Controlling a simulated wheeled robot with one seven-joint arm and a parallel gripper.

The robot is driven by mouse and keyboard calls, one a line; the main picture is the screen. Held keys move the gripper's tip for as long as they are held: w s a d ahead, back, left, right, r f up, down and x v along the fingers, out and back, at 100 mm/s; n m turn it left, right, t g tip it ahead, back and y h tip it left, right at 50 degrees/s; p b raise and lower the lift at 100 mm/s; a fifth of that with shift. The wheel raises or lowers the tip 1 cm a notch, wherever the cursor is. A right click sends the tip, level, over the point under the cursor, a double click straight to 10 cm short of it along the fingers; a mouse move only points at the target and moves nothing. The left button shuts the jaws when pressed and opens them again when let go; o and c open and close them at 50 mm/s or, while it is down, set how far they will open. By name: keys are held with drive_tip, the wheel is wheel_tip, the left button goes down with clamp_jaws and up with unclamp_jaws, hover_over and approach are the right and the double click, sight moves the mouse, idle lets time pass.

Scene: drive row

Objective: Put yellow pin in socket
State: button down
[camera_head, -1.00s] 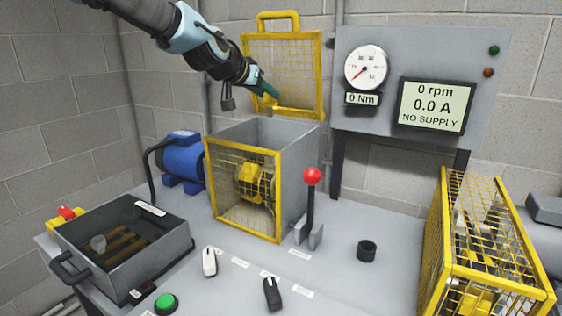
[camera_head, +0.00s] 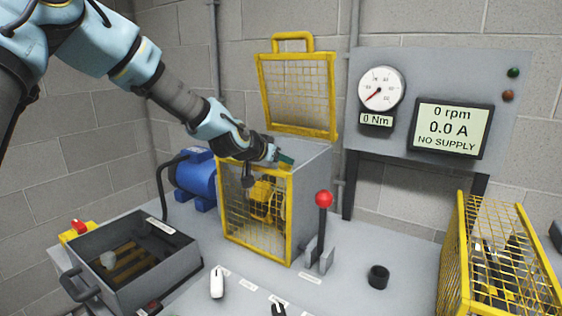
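My gripper (camera_head: 285,160) is over the top front edge of the yellow-framed guard box (camera_head: 288,205). Its green fingertips point right and down, and they are too small to tell open from shut. I cannot make out a yellow pin in or beside it. Yellow machine parts (camera_head: 264,200) show behind the mesh front of the box, and a pin among them cannot be told apart. A short black ring-shaped holder (camera_head: 378,277) stands on the bench to the right; I cannot tell whether it is the socket.
The box's mesh lid (camera_head: 297,95) stands raised behind it. A red-knobbed lever (camera_head: 323,225) stands just right of the box. A blue motor (camera_head: 194,178) is left, a grey tray (camera_head: 130,262) front left, and a yellow cage (camera_head: 500,270) right. The panel reads NO SUPPLY.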

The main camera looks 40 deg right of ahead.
drive_tip(key=shift+f, duration=0.6)
drive_tip(key=shift+f, duration=0.15)
drive_tip(key=shift+c, duration=2.4)
unclamp_jaws()
drive_tip(key=shift+a+r, duration=0.15)
drive_tip(key=shift+r, duration=0.1)
drive_tip(key=b+v, duration=0.2)
drive_tip(key=v, duration=0.9)
drive_tip(key=shift+s+a+r, duration=0.1)
drive_tip(key=shift+a, duration=0.2)
